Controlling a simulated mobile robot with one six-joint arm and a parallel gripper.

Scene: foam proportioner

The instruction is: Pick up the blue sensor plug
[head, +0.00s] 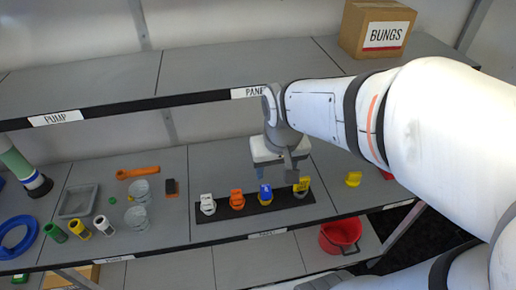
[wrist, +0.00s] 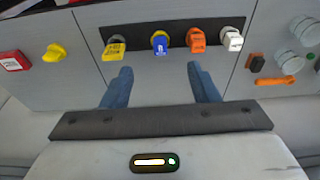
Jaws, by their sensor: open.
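The blue sensor plug (head: 265,193) stands in a black strip (head: 222,216) on the lower shelf, between an orange plug (head: 237,199) and a yellow plug (head: 302,187). It also shows in the wrist view (wrist: 160,43), beyond the fingertips and roughly between them. My gripper (wrist: 160,72) is open and empty, with its two blue fingers apart. In the head view my gripper (head: 277,172) hangs above and behind the strip, close to the blue and yellow plugs. The fingers are partly hidden there.
A white plug (head: 207,204) stands at the strip's left end. A loose yellow piece (head: 353,179) lies to the right. A grey tray (head: 78,201), clear cups (head: 137,218) and an orange tool (head: 138,172) lie left. The upper shelf's edge (head: 190,98) runs above. A red bucket (head: 340,236) stands below.

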